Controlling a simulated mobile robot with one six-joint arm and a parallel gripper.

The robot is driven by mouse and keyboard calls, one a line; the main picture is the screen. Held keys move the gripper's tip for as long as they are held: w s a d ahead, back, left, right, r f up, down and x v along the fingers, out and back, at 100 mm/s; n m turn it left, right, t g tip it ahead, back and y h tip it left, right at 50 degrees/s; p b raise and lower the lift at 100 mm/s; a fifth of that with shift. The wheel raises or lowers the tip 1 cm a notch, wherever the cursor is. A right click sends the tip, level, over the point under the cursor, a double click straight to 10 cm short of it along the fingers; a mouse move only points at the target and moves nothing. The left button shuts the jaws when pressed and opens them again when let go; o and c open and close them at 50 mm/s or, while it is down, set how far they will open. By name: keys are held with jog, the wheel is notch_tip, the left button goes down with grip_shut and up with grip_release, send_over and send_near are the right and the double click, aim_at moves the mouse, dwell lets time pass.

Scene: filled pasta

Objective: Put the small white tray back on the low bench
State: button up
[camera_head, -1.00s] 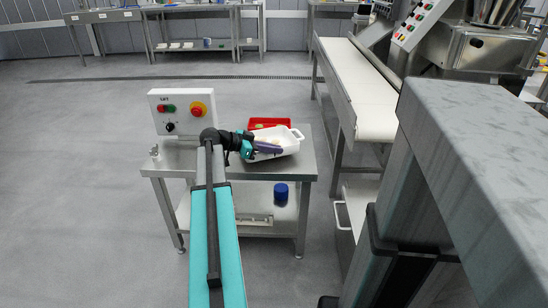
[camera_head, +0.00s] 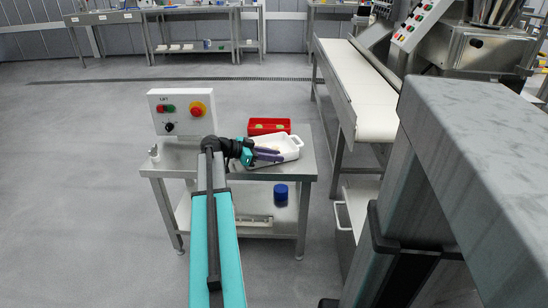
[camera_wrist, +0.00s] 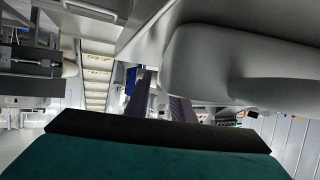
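The small white tray (camera_head: 292,151) appears to rest on the right part of the low bench top (camera_head: 306,172), in front of a red tray. My gripper (camera_head: 281,155) is at its left side, with two purple fingers visibly apart and reaching over the tray. In the wrist view the fingers (camera_wrist: 160,104) stand apart with nothing seen between them. A large smooth pale surface (camera_wrist: 240,50), probably the white tray up close, lies beside the right finger. My arm hides part of the bench's left side.
A red tray (camera_head: 268,126) with pale pieces stands behind the white tray. A control box (camera_head: 182,112) with buttons rises at the bench's back left. A blue container (camera_head: 281,193) stands on the lower shelf. A conveyor (camera_head: 372,115) runs to the right. The floor at left is clear.

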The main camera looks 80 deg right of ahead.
jog(key=shift+r, duration=0.15)
jog(key=p+v, duration=0.2)
jog(key=v, duration=1)
jog(key=shift+w, duration=0.1)
dwell(0.6)
